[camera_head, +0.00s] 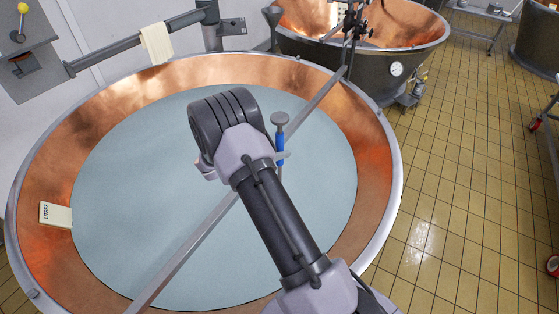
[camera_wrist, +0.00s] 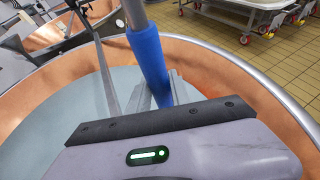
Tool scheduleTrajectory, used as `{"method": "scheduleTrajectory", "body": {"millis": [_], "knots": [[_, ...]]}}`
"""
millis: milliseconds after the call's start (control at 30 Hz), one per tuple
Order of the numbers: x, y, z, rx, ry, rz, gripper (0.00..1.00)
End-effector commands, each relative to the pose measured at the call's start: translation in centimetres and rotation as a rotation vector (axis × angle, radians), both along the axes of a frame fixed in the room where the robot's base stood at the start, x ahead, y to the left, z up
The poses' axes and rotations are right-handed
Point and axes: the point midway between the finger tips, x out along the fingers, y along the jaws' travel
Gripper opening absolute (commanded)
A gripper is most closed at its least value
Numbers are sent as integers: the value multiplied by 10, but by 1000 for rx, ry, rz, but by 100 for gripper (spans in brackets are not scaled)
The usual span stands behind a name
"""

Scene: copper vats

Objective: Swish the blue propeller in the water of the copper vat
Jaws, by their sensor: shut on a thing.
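The copper vat (camera_head: 382,150) is a wide round basin with a shiny copper wall and a grey rim, holding pale blue-grey water (camera_head: 130,190). The blue propeller (camera_head: 281,141) has a blue grip and a grey round top, and stands roughly upright over the vat. My gripper (camera_head: 283,156) is shut on its shaft at the blue part. In the wrist view the blue grip (camera_wrist: 148,58) rises tilted from behind my gripper (camera_wrist: 166,98). The propeller's lower end is hidden behind my arm and gripper, so I cannot tell how deep it sits.
A grey bar (camera_head: 180,258) crosses the vat diagonally, close to my gripper. A pale LITRES plate (camera_head: 56,214) sits at the left wall. A jointed wall arm (camera_head: 110,48) with a cloth (camera_head: 157,44) reaches over the back. Another copper vat (camera_head: 425,32) stands behind. Tiled floor lies right.

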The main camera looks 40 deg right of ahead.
Motion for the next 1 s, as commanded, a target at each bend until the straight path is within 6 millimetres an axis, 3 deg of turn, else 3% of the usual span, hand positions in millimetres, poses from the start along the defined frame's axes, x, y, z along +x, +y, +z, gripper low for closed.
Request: {"method": "scheduleTrajectory", "body": {"millis": [33, 1000], "knots": [[0, 0, 22, -1, -3, 0, 0], [0, 0, 268, 0, -3, 0, 0]]}}
